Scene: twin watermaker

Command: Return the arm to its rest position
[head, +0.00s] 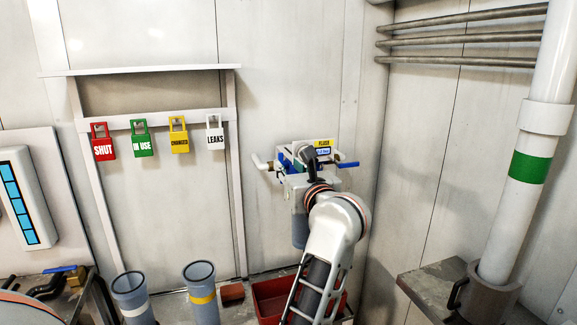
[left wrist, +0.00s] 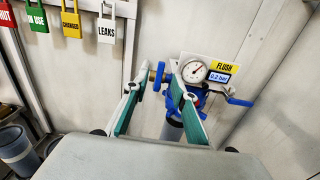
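My left arm reaches up from the bottom of the head view. My left gripper (head: 298,168) is in front of the flush unit, which its body partly hides. In the left wrist view the two green-padded fingers of the left gripper (left wrist: 158,88) stand apart with nothing held between them. The flush unit's round gauge (left wrist: 193,70) and blue housing show beyond and around the right finger. The yellow FLUSH label (head: 322,143) sits above a small display, which reads about 0.2 bar in the wrist view. My right gripper is in neither view.
A rack holds SHUT (head: 104,147), IN USE (head: 142,144), CHANGED (head: 179,143) and LEAKS (head: 215,138) tags. Two grey cylinders (head: 201,292) stand below, beside a red bin (head: 270,293). A white pipe (head: 535,120) rises at the right.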

